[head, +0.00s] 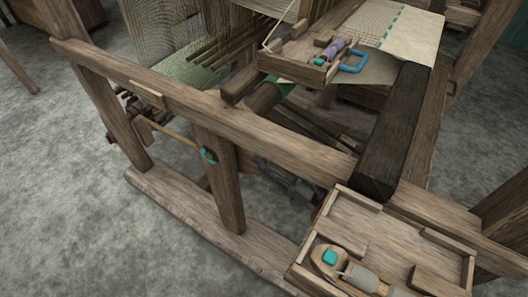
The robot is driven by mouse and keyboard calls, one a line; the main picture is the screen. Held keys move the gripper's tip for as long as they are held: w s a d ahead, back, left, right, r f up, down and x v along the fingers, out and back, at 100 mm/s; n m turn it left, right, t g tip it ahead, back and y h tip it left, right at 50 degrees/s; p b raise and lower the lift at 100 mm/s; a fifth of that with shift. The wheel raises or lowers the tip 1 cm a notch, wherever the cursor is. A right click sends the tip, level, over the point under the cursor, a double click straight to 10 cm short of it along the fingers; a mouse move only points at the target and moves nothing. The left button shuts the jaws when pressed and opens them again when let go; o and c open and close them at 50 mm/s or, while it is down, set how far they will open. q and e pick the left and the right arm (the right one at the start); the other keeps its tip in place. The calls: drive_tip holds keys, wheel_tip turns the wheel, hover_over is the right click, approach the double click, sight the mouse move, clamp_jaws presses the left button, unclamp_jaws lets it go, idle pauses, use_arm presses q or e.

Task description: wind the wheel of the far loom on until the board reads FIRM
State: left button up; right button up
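A wooden loom (260,125) fills the middle of the head view. A small pale board (148,95) sits on its long side beam, and I can read no lettering on it. Dark parts that may belong to a wheel (128,108) show behind the left post, mostly hidden by the frame. A small teal ring (208,155) is on the middle post, at the end of a pale rod (172,133). I cannot tell whether this is the loom named in the task. Neither of my grippers is in view.
A tray (345,215) at the lower right holds a boat-shaped shuttle (350,272). Another shuttle tray (290,66) with a blue loop (352,62) is at the top. A dark beam (397,130) stands between them. Grey floor (60,200) is clear at left.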

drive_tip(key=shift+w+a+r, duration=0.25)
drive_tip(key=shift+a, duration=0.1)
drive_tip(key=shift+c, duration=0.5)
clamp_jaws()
